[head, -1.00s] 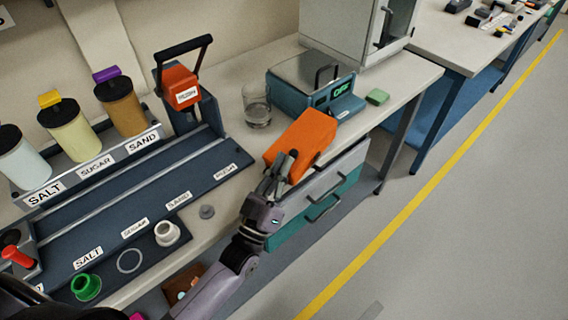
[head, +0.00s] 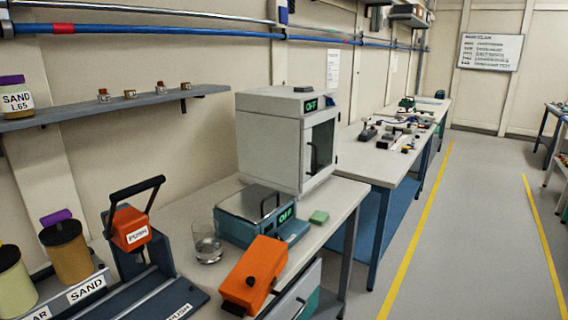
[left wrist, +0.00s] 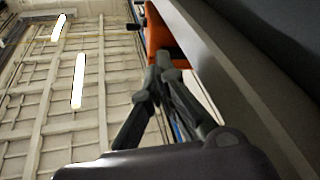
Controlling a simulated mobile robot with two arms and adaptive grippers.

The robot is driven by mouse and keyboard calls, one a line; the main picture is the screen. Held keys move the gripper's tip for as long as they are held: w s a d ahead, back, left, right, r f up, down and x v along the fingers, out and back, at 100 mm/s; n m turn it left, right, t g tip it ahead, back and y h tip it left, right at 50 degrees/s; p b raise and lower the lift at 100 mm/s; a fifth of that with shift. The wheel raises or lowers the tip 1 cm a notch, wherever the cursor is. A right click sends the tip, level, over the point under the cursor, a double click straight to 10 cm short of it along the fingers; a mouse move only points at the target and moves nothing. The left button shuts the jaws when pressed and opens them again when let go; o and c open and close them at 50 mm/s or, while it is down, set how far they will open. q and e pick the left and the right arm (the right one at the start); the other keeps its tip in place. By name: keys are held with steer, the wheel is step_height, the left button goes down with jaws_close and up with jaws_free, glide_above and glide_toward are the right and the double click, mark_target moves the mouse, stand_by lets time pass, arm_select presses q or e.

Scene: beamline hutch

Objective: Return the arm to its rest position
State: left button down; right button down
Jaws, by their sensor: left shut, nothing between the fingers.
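My left gripper (left wrist: 167,78) shows in the left wrist view. Its dark fingers come together at the tips, shut with nothing between them. An orange surface (left wrist: 157,38) lies just beyond the fingertips in that view; I cannot tell whether they touch it. Neither gripper shows in the head view, and my right gripper is not seen in any view.
An orange box-like unit (head: 254,272) is at the bench's front edge. Near it are a glass beaker (head: 206,243), a teal device with a lit display (head: 262,225), a green block (head: 319,217) and an orange-headed press (head: 130,228). A grey-white cabinet (head: 268,140) stands behind.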

arm_select(q)
steer(key=s+a+f+m+g+y, duration=0.2)
steer(key=s+a+f+g+y, duration=0.1)
steer(key=s+f+g, duration=0.6)
steer(key=s+a+f+g+y, duration=0.2)
steer(key=s+a+g, duration=0.15)
steer(key=s, duration=0.35)
steer(key=s+a+f+g+y, duration=0.1)
steer(key=s+a+g, duration=0.25)
steer(key=s, duration=0.35)
step_height(320, 180, down, 24)
steer(key=s+g, duration=0.1)
steer(key=g, duration=0.1)
steer(key=s+a+f+g+p, duration=0.1)
steer(key=s+a+f, duration=0.1)
steer(key=s+f, duration=1.5)
steer(key=shift+s+a+f+m, duration=0.15)
steer(key=shift+s+f+m, duration=0.05)
steer(key=shift+s+m, duration=0.2)
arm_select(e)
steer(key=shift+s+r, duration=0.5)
